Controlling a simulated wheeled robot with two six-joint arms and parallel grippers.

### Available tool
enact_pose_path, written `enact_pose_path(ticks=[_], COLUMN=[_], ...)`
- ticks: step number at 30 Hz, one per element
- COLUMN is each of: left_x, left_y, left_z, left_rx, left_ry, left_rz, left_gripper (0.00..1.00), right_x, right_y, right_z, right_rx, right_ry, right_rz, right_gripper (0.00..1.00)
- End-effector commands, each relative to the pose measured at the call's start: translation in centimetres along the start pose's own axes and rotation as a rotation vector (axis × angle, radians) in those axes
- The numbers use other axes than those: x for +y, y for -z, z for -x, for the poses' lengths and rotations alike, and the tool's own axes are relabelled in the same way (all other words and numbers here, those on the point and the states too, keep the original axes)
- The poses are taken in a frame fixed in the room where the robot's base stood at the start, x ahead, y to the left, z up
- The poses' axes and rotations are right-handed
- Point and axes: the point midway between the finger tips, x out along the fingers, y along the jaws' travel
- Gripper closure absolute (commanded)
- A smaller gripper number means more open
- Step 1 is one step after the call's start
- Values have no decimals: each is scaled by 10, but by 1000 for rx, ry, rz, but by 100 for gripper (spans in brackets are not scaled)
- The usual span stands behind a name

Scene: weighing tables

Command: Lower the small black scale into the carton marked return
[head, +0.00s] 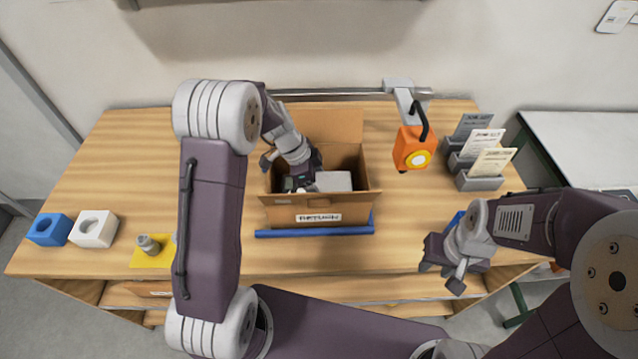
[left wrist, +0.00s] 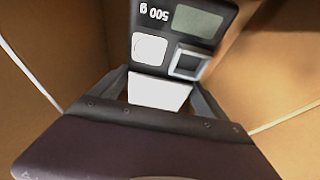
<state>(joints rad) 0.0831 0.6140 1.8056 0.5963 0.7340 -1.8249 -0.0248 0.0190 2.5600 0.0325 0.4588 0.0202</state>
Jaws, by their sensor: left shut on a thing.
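The open carton (head: 275,215) stands near the middle of the wooden table, its front label reading RETURN. My left gripper (head: 300,183) reaches down inside it and is shut on the small black scale. In the head view the arm covers part of the scale; a pale grey flat piece (head: 333,181) shows beside the gripper. Whether the scale touches the carton floor cannot be seen. My right gripper (head: 445,276) looks open and empty near the table's front.
An orange hanging device (head: 413,150) hangs right of the carton, near a card holder (head: 478,182). Blue (head: 46,231) and white (head: 94,230) blocks and a yellow mat (head: 150,259) with a metal weight (head: 147,243) lie left.

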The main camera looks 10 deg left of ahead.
Motion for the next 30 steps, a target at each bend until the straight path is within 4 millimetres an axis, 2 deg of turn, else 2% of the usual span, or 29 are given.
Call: enact_pose_path(ticks=[26, 27, 28, 30], left_x=[0, 0, 0, 0], left_y=[-2, -2, -2, -2], left_z=[-5, -4, -4, -4], left_rx=[0, 0, 0, 0], left_ry=[1, 1, 1, 1], left_rz=[0, 0, 1, 0], left_gripper=[75, 7, 0, 0], right_x=[0, 0, 0, 0], right_y=[-1, -1, -1, -1], right_z=[-11, -10, -10, -10], right_rx=[0, 0, 0, 0], right_ry=[0, 0, 0, 0], right_rz=[0, 0, 0, 0], right_gripper=[64, 64, 64, 64])
